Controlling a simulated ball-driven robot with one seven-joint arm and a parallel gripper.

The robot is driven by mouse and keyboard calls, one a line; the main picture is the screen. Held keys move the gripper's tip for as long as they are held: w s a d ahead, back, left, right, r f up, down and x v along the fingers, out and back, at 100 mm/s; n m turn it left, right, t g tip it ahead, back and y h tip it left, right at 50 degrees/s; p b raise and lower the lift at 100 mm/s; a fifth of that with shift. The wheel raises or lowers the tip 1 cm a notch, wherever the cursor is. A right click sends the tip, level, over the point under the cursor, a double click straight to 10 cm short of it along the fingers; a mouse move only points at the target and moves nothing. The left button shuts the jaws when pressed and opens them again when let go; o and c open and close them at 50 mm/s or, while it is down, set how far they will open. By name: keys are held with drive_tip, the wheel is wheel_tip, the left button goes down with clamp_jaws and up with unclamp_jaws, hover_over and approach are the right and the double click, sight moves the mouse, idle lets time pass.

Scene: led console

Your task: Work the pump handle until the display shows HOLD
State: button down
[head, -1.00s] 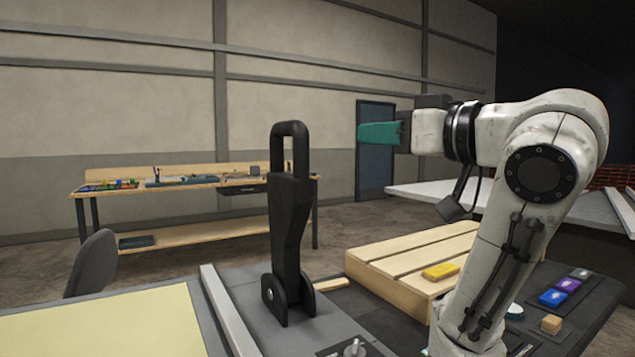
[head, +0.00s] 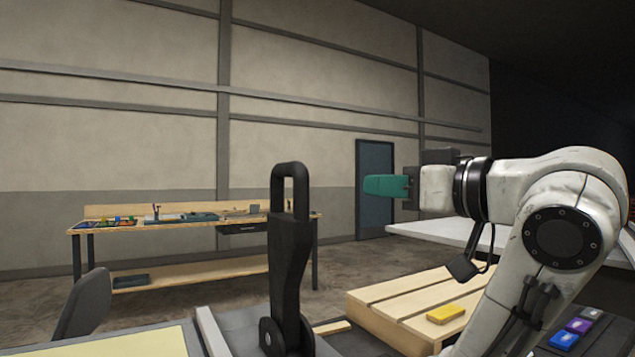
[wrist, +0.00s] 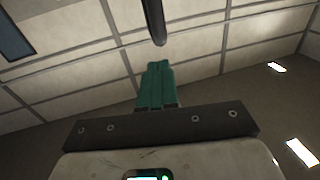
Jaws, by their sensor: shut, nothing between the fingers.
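The black pump handle (head: 289,245) stands upright on its pivot bracket at the console, with a loop grip at its top. In the wrist view a dark bar, likely the handle's upper end (wrist: 154,20), hangs in from the top edge, just beyond the fingertips. My gripper (head: 370,186) has teal fingers, shut and empty, pointing left to the right of the handle's grip and apart from it in the head view. The fingers lie together in the wrist view (wrist: 160,66). No display reading HOLD can be made out.
A slatted wooden pallet (head: 390,308) with a yellow block (head: 445,314) lies right of the handle, under my arm. Coloured blocks, one blue (head: 563,340), lie at lower right. A workbench (head: 190,222) and a chair (head: 85,305) stand farther back at left.

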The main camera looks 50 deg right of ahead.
drive_tip(key=w+p, duration=0.1)
drive_tip(key=p, duration=1)
approach(306, 189)
drive_tip(key=w, duration=0.7)
drive_tip(key=shift+d+r, duration=0.1)
drive_tip(key=shift+d, duration=0.05)
